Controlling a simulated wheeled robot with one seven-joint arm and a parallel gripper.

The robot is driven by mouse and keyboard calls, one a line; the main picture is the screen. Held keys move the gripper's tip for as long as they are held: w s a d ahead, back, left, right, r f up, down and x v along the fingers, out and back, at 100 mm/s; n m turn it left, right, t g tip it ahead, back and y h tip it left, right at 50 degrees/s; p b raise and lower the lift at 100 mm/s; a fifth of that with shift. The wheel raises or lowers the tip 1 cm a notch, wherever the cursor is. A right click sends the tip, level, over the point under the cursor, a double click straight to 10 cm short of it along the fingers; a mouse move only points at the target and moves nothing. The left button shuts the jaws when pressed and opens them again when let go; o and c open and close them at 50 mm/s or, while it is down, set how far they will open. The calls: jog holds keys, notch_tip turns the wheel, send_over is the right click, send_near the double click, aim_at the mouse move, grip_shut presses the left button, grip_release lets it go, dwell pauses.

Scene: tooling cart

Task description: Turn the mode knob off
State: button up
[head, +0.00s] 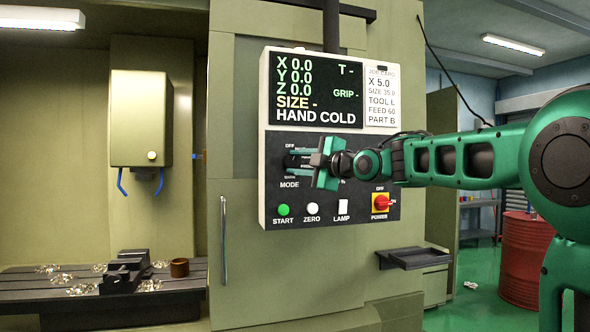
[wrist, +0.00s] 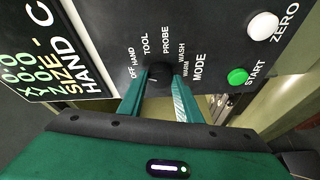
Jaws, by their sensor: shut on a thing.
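The mode knob (wrist: 159,73) is a dark round knob on the control panel (head: 268,205), with OFF, HAND, TOOL, PROBE, WASH and WARM printed around it. My gripper (head: 298,159) is at the panel over the MODE label. In the wrist view my gripper's two green fingers (wrist: 160,79) stand on either side of the knob, shut on it. A small pale mark shows on the knob, but its exact direction is hard to read. The screen (head: 317,90) reads HAND COLD. In the head view my gripper hides most of the knob.
Below the knob are a green START button (head: 284,210), a white ZERO button (head: 312,209), a LAMP switch (head: 343,208) and a red POWER switch (head: 381,203) on yellow. A dark tray (head: 414,258) juts out at the lower right. A red drum (head: 522,260) stands farther right.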

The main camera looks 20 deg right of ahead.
jog(key=n, duration=0.2)
jog(key=n+g, duration=0.1)
jog(key=n, duration=0.1)
jog(key=shift+a+g+h, duration=0.2)
jog(key=shift+g+h, duration=0.1)
jog(key=shift+f, duration=0.1)
dwell(0.4)
jog(key=o, duration=1)
jog(key=shift+s+d+r, duration=0.1)
jog(key=shift+r, duration=0.1)
jog(key=v, duration=1)
jog(key=shift+s+f, duration=0.1)
jog(key=shift+s, duration=0.1)
